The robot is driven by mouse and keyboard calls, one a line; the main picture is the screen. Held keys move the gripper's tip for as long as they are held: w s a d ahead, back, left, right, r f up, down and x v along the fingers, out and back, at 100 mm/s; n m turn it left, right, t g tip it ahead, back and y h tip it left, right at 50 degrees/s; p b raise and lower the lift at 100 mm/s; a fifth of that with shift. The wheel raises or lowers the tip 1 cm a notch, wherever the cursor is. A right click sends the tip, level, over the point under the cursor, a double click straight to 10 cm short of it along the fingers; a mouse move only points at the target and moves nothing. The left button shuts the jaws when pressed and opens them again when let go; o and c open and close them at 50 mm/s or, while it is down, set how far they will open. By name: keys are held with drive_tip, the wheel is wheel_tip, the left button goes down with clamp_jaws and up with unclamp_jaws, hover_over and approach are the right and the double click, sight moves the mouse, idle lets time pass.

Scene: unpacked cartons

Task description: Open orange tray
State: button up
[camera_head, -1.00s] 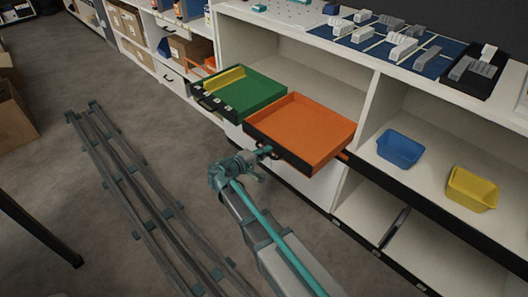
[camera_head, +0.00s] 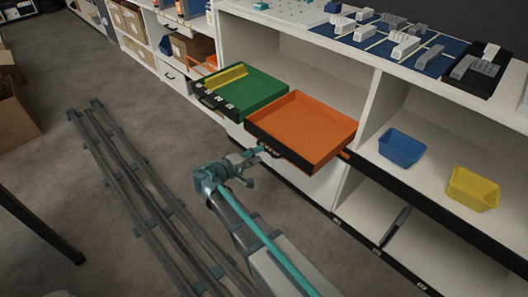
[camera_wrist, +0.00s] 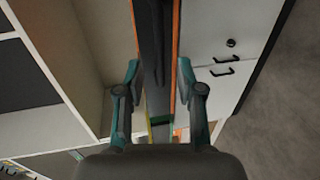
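The orange tray (camera_head: 300,125) is pulled out from the shelf, with its black front and handle (camera_head: 268,150) facing me. My gripper (camera_head: 257,164) is just in front of that handle. In the wrist view, the two teal fingers (camera_wrist: 158,90) are spread apart. The tray's black front (camera_wrist: 153,50) with orange edges runs through the gap between them. I see no finger closed on the handle, and whether a finger touches it is unclear.
A green tray (camera_head: 245,92) with a yellow bar is also pulled out, left of the orange one. A blue bin (camera_head: 401,148) and a yellow bin (camera_head: 473,188) stand on the shelf at right. Floor rails (camera_head: 150,200) lie at left, with open floor between.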

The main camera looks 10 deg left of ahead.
drive_tip(key=v, duration=0.6)
drive_tip(key=shift+s, duration=0.15)
drive_tip(key=s+d+f+m+g, duration=0.1)
drive_tip(key=s+d+f+g, duration=0.6)
drive_tip(key=s+d+f, duration=0.4)
drive_tip(key=s+d+f+m+g, duration=0.2)
drive_tip(key=s+d+f+g, duration=0.5)
drive_tip(key=d+f, duration=0.4)
drive_tip(key=s+d+f+m+g+y, duration=0.3)
drive_tip(key=s+d+g, duration=0.1)
drive_tip(key=s, duration=0.6)
drive_tip(key=s+d+f+m+g+y, duration=0.2)
drive_tip(key=s+d+f+g+y, duration=0.15)
drive_tip(key=s, duration=0.55)
drive_tip(key=s+d+f+m+g+y, duration=0.25)
drive_tip(key=s+d+g, duration=0.2)
drive_tip(key=s, duration=0.55)
drive_tip(key=w+r+t+p, duration=0.3)
drive_tip(key=r+p, duration=0.5)
drive_tip(key=p, duration=0.4)
drive_tip(key=w+r+t+p, duration=0.3)
drive_tip(key=r+p, duration=0.5)
drive_tip(key=p, duration=0.4)
drive_tip(key=shift+w+d+r+t, duration=0.2)
drive_tip(key=shift+w+d+t, duration=0.2)
drive_tip(key=shift+w, duration=0.3)
